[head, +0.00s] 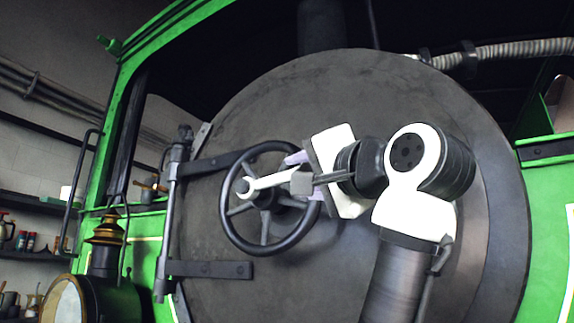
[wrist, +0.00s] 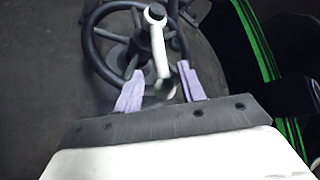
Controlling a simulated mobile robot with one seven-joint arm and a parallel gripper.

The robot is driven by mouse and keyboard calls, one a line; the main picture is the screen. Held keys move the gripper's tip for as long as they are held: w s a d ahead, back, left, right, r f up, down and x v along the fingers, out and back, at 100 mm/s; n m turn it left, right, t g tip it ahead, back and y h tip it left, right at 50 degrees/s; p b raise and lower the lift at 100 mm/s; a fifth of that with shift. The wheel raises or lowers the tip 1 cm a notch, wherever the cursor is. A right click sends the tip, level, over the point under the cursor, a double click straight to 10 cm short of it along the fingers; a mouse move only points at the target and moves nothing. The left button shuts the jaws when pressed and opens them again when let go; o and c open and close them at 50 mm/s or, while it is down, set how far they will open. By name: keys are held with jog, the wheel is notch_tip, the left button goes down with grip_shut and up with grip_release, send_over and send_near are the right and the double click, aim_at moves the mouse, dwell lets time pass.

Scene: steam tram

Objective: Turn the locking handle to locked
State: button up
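The locking handle (head: 268,182) is a pale lever at the hub of a dark handwheel (head: 229,217) on the large round smokebox door (head: 370,85). In the head view it points right, toward my gripper (head: 298,176). In the wrist view the handle (wrist: 159,52) runs down from its rounded hub end, with its darker outer end between the lilac fingers of my gripper (wrist: 160,70). The fingers are apart, with gaps beside the handle and the right finger nearer to it. I cannot tell whether either finger touches it. My gripper partly hides the wheel's right rim.
Dark hinge straps (head: 210,269) and a vertical rod (head: 169,215) are left of the wheel. A brass-topped lamp (head: 105,232) stands at lower left. Green bodywork (head: 551,200) borders the door on the right. The door face below the wheel is clear.

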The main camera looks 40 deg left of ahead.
aim_at(289, 175)
jog(key=p+x, duration=0.1)
jog(key=x, duration=0.4)
jog(key=shift+d+r+p, duration=0.1)
jog(key=shift+p, duration=0.3)
jog(key=shift+x, duration=0.8)
grip_shut()
